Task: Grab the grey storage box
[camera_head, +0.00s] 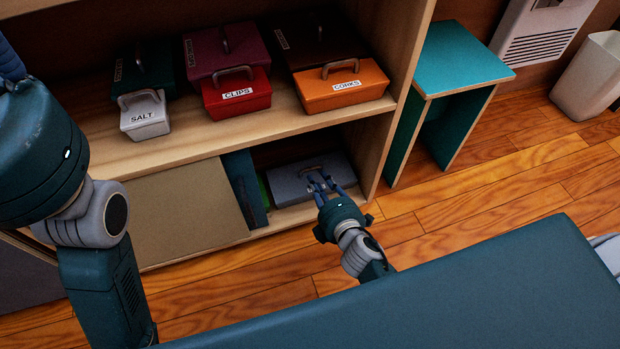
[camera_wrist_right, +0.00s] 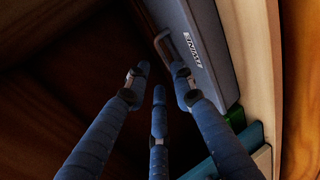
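The grey storage box (camera_head: 290,184) sits in the lower shelf compartment, with a handle on its lid. In the right wrist view the box (camera_wrist_right: 207,75) shows a white label, and its handle (camera_wrist_right: 164,47) is just beyond the fingertips. My right gripper (camera_head: 321,183) reaches over the box at its handle. Its blue fingers (camera_wrist_right: 160,78) are spread apart and look empty; I cannot tell whether they touch the handle. My left gripper (camera_head: 10,62) is at the left edge, mostly cut off, so its fingers cannot be judged.
A red box (camera_head: 236,102), an orange box (camera_head: 341,95), a white box (camera_head: 144,130) and other boxes stand on the upper shelf (camera_head: 255,133). A beige panel (camera_head: 184,211) covers part of the lower compartment. A teal side table (camera_head: 455,58) stands right. Wooden floor (camera_head: 480,195) is open.

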